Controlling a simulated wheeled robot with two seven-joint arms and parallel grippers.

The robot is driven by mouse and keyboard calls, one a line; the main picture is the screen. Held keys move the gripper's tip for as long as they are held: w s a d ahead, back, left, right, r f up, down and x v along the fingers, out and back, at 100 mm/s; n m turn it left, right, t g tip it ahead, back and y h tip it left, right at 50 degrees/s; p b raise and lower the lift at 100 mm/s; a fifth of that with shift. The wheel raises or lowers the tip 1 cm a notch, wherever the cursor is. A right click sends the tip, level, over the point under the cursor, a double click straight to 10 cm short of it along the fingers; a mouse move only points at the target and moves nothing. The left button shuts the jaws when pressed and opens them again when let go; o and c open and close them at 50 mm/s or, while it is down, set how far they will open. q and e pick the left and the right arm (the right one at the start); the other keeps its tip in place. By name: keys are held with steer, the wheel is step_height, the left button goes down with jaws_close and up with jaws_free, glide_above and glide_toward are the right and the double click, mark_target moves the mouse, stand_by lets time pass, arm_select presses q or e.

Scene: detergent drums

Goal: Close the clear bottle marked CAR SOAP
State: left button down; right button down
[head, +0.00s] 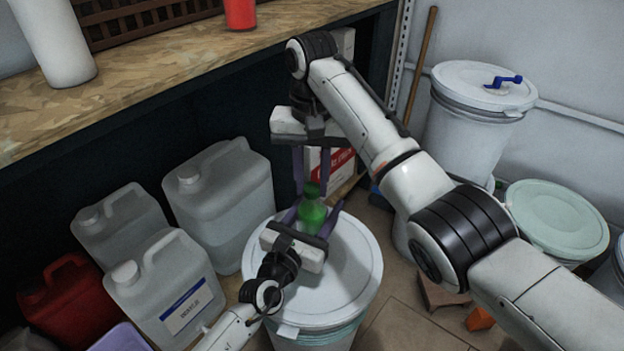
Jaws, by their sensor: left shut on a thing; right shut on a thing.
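A small bottle (312,215) with bright green contents stands upright on the white lid of a drum (345,262). No CAR SOAP marking can be read at this size. A darker green cap (311,189) is at the bottle's mouth; I cannot tell whether it is seated or threaded. My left gripper (313,213) comes from below with its purple fingers on both sides of the bottle, shut on it. My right gripper (311,183) points down from above, its purple fingers shut on the cap. The fingers hide part of the bottle and cap.
Several pale jugs, one a labelled jug (168,290), and a red can (68,305) crowd the left. A wooden shelf (180,65) overhangs behind. A white drum (470,125) with a blue handle and a green-lidded drum (556,218) stand right. Bare floor (405,322) shows at the front.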

steer(key=m, duration=0.2)
steer(key=shift+m, duration=0.3)
steer(key=c, duration=1.4)
jaws_free()
steer(key=shift+c, duration=0.2)
steer(key=shift+r, duration=2.25)
steer(key=shift+c, duration=0.2)
